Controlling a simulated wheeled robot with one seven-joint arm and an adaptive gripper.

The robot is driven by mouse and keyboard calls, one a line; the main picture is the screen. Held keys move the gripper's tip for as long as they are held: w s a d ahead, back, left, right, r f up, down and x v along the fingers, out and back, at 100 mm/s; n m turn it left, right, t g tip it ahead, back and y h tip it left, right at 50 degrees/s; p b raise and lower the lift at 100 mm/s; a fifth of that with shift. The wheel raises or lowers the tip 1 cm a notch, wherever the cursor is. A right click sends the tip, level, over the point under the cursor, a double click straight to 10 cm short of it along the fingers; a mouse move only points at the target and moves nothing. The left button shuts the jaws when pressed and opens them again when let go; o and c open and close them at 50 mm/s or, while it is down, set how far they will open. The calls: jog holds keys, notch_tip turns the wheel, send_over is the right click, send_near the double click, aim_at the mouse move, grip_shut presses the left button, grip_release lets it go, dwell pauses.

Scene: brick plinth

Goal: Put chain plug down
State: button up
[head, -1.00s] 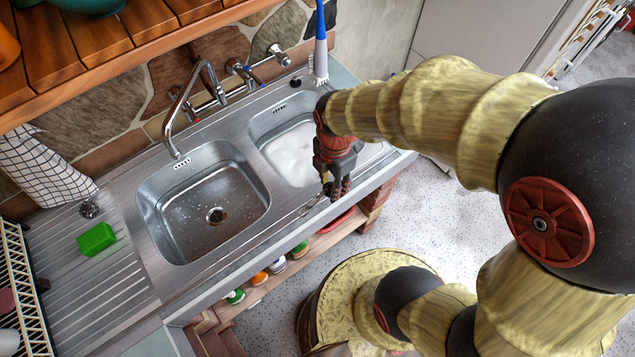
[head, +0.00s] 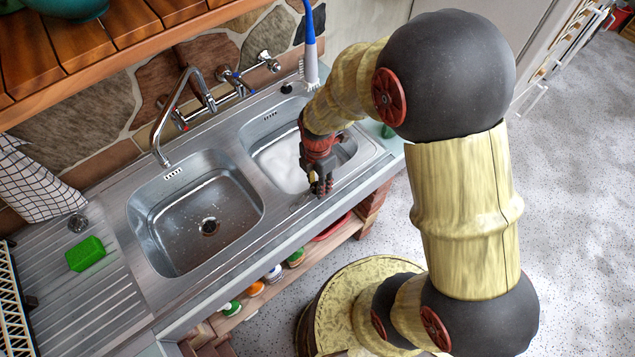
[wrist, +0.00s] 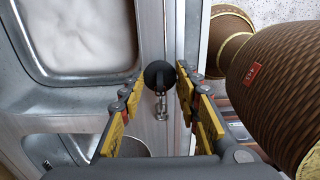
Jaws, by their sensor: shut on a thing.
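The chain plug (wrist: 159,75) is a round black stopper with a short metal chain (wrist: 160,106), seen in the wrist view between my fingers. My gripper (wrist: 159,82) is shut on it, with a finger on each side. In the head view my gripper (head: 321,190) points down at the front rim of the sink, in front of the right basin. A thin chain-like piece (head: 300,204) lies on the rim beside the fingertips. The plug itself is hidden by the fingers in the head view; whether it touches the steel, I cannot tell.
The right basin (head: 340,150) holds white suds; the left basin (head: 170,215) is empty. A tap (head: 160,125) stands behind them. A green sponge (head: 85,254) lies on the ribbed drainboard (head: 75,295). A blue-handled brush (head: 310,50) is at the back. Bottles stand on a shelf below.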

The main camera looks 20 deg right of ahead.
jog(key=shift+r, duration=0.1)
jog(key=shift+f+b, duration=0.3)
jog(key=shift+f, duration=0.35)
jog(key=o, duration=1.1)
